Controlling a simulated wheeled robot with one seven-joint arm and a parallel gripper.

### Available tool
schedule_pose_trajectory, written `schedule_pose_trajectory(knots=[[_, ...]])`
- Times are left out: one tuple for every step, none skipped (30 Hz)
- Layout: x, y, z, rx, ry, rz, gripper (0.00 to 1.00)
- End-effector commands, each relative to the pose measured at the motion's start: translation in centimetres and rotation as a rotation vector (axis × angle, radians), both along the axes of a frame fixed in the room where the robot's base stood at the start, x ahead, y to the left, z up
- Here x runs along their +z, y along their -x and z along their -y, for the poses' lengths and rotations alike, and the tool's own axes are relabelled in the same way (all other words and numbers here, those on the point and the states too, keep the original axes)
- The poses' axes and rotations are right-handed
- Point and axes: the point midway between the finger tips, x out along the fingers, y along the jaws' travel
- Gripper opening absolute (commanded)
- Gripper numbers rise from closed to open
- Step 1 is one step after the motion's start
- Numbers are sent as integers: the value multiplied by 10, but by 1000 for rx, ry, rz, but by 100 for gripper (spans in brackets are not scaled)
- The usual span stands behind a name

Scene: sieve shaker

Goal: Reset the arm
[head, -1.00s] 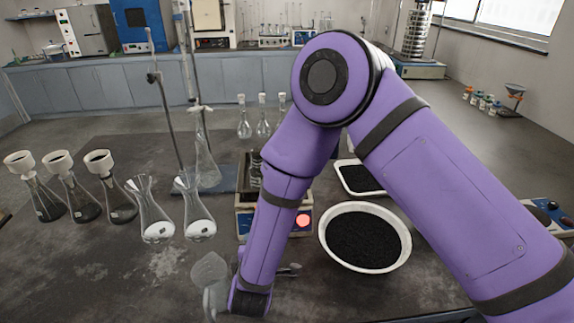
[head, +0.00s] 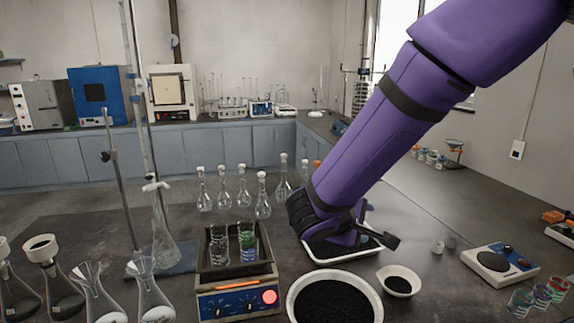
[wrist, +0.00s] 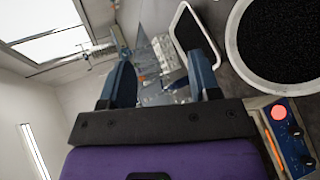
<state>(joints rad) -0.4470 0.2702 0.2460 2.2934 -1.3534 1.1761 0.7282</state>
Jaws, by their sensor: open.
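My purple arm reaches down from the upper right of the head view. In the head view the wrist hides most of the gripper, and only a dark finger-like part sticks out to the right.
A white bowl of black grains (head: 291,305) stands below my wrist, with a small dish (head: 398,287) beside it. A white-rimmed tray (wrist: 179,22) is partly hidden. The box with two glasses (head: 240,303) and several flasks (head: 263,205) stand left.

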Motion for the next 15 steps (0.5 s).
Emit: schedule_pose_trajectory(knots=[[14,7,19,-57,-27,-3,57],[20,13,28,-88,-45,-11,57],[28,20,41,-129,-69,-21,57],[33,26,49,-159,-88,-28,57],[39,32,57,-187,-109,-33,57],[45,40,68,-226,-138,-42,57],[50,47,76,-252,-160,-48,57],[54,53,83,-279,-185,-53,57],[60,62,92,-313,-218,-60,57],[64,69,98,-336,-245,-63,57],[68,76,104,-361,-273,-67,57],[72,85,112,-390,-310,-72,57],[75,92,117,-411,-339,-74,57],[79,99,121,-431,-370,-76,57],[83,108,127,-455,-411,-77,57]])
